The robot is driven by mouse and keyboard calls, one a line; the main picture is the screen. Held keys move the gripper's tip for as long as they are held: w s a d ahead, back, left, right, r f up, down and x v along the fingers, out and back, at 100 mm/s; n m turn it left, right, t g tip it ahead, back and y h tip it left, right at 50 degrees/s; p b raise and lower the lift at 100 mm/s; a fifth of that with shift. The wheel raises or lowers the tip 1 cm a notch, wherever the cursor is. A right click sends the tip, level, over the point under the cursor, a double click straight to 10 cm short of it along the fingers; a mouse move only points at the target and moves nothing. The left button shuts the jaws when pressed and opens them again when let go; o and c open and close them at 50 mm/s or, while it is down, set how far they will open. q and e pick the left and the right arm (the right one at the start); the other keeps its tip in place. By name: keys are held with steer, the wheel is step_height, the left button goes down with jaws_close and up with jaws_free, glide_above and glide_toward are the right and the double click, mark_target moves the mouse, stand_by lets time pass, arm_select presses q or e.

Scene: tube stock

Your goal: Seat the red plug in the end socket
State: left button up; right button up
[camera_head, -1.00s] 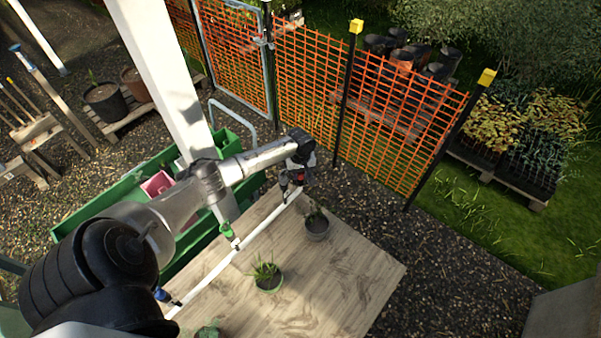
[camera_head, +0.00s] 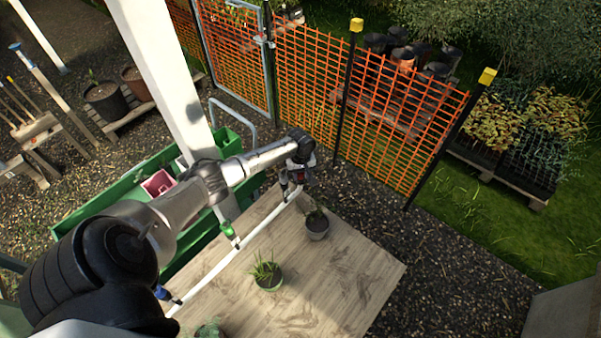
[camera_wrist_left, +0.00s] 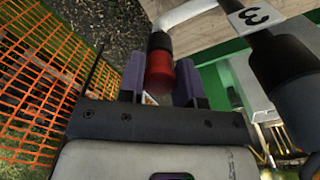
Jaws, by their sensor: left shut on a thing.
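In the left wrist view the red plug (camera_wrist_left: 158,72) is between the purple fingers of my left gripper (camera_wrist_left: 158,92), which is shut on it. The plug's far end meets a black socket (camera_wrist_left: 160,42) on the end of a white pipe (camera_wrist_left: 186,14). They look in line and touching, but I cannot tell how deep the plug sits. In the head view my left gripper (camera_head: 289,190) is at the far end of the white pipe (camera_head: 258,228), above the wooden table's back edge. My right gripper is out of view.
The pipe also carries a green fitting (camera_head: 229,231) and a blue one (camera_head: 162,294). Potted plants (camera_head: 268,275) (camera_head: 317,224) stand on the table (camera_head: 340,285). A white post (camera_head: 170,70) and green trough (camera_head: 95,212) are behind my arm. A dark fitting (camera_wrist_left: 285,85) is close at right.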

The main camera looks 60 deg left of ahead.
arm_select(q)
steer(key=shift+f, duration=0.1)
steer(key=o, duration=1)
steer(key=shift+r, duration=6.95)
